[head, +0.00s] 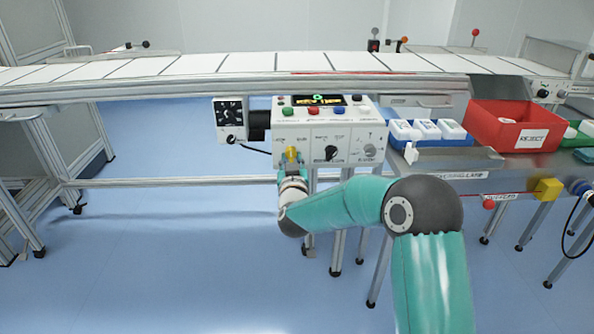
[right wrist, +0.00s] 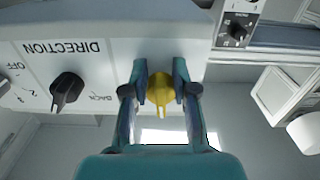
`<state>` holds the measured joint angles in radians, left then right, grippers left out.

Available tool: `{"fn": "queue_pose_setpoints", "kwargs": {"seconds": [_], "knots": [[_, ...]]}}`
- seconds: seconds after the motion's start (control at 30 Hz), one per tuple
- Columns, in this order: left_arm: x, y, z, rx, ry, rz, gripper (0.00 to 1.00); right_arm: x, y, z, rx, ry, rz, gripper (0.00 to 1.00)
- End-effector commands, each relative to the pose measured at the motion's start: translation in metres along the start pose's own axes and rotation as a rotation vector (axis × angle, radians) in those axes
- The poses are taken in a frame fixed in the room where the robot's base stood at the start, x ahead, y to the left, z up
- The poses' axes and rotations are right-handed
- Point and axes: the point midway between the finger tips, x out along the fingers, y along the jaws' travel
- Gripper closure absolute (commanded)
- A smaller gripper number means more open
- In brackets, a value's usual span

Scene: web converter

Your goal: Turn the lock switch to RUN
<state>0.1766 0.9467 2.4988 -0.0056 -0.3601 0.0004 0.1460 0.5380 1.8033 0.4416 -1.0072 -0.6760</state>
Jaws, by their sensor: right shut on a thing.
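The yellow lock switch (head: 291,153) sits at the lower left of the white control panel (head: 318,124), left of a black selector knob. In the right wrist view the yellow switch (right wrist: 160,90) lies between the two teal fingers, its narrow pointer toward the bottom of the picture. My right gripper (head: 291,168) is at the panel front, shut on the switch; it also shows in the right wrist view (right wrist: 161,82). The switch's label is hidden or too small to read. My left gripper is not in view.
A black DIRECTION selector knob (right wrist: 66,91) is beside the yellow switch. Coloured push buttons and a lit display (head: 319,100) are on the panel's sloped top. A red REJECT bin (head: 520,136) and white packs (head: 428,130) stand at the right. The conveyor (head: 230,68) runs behind.

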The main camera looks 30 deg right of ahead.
Motion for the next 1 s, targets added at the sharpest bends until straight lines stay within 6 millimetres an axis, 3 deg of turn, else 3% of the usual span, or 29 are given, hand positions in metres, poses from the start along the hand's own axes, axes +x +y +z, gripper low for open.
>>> {"fn": "queue_pose_setpoints", "kwargs": {"seconds": [0.03, 0.5, 1.0], "knots": [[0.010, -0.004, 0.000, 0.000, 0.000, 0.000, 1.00, -0.001, -0.003, -0.001, 0.047, 0.014, -0.005, 1.00], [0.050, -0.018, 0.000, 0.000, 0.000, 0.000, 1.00, -0.001, -0.006, -0.005, 0.492, 0.017, -0.001, 1.00], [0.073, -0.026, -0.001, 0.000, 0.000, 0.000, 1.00, 0.000, -0.004, -0.009, 0.816, 0.017, 0.006, 1.00]]}}
